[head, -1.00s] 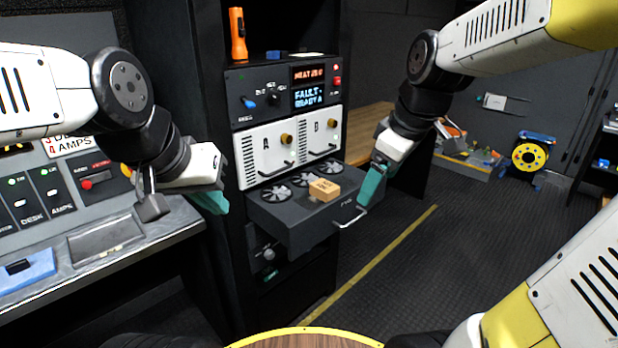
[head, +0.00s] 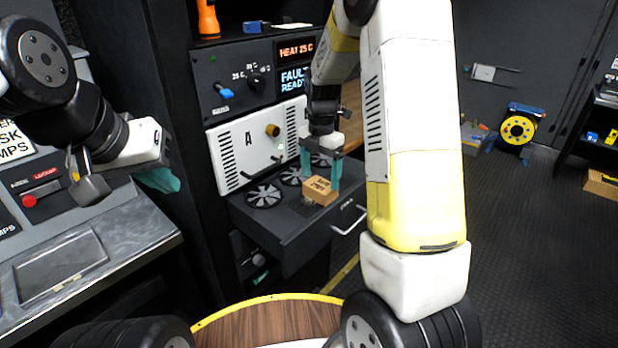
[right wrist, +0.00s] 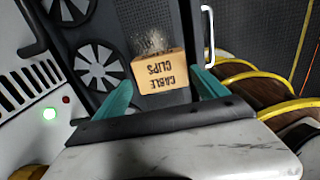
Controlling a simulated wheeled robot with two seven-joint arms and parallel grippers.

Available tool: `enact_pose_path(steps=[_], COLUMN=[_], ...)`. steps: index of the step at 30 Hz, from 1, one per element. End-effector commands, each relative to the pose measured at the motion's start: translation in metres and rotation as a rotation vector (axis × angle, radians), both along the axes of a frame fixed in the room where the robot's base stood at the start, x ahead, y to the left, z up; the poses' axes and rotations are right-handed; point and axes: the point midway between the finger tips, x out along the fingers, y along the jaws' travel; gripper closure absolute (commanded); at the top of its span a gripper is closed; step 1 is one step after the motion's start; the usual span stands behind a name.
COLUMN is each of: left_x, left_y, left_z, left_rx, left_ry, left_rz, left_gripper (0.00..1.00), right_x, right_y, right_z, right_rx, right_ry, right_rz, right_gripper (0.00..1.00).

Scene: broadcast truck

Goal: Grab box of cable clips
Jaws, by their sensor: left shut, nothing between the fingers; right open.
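The box of cable clips (head: 320,191) is a small tan carton with dark lettering. It sits on top of the dark pulled-out drawer unit (head: 290,235), beside round fan grilles. In the right wrist view the box (right wrist: 158,72) lies between and just ahead of the teal fingers, its lettering upside down. My right gripper (head: 320,172) is open and points down right at the box; I cannot tell whether a finger touches it. My right gripper's fingers (right wrist: 165,95) stand apart on both sides in the wrist view. My left gripper (head: 165,181) is shut and empty, over the desk's edge.
The rack panel with fan A (head: 250,148) rises behind the drawer. A drawer handle (head: 349,218) sticks out at its front. An orange torch (head: 208,18) stands on the rack. The control desk (head: 90,260) is at left. Open floor (head: 530,250) lies at right.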

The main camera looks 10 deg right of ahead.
Motion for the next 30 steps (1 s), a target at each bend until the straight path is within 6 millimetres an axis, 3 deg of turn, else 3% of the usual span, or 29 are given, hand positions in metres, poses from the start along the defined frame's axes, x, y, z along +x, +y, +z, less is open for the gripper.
enact_pose_path(steps=[7, 16, 17, 24, 30], left_x=[0.0, 0.0, 0.0, 0.0, 0.0], left_y=[0.0, 0.0, 0.0, 0.0, 0.0], left_z=[0.0, 0.0, 0.0, 0.0, 0.0], left_rx=[0.0, 0.0, 0.0, 0.0, 0.0], left_ry=[0.0, 0.0, 0.0, 0.0, 0.0], left_rz=[0.0, 0.0, 0.0, 0.0, 0.0], left_gripper=[1.0, 1.0, 1.0, 1.0, 1.0], right_x=[0.0, 0.0, 0.0, 0.0, 0.0], right_y=[-0.001, -0.002, -0.002, -0.001, -0.001], right_z=[-0.037, -0.043, -0.043, -0.043, -0.042], right_rx=[-0.001, -0.001, -0.001, 0.0, -0.001], right_ry=[0.002, -0.002, -0.002, -0.001, -0.002], right_rz=[-0.001, -0.002, -0.002, -0.002, -0.002], right_gripper=[0.17, 0.17, 0.19, 0.66, 0.67])
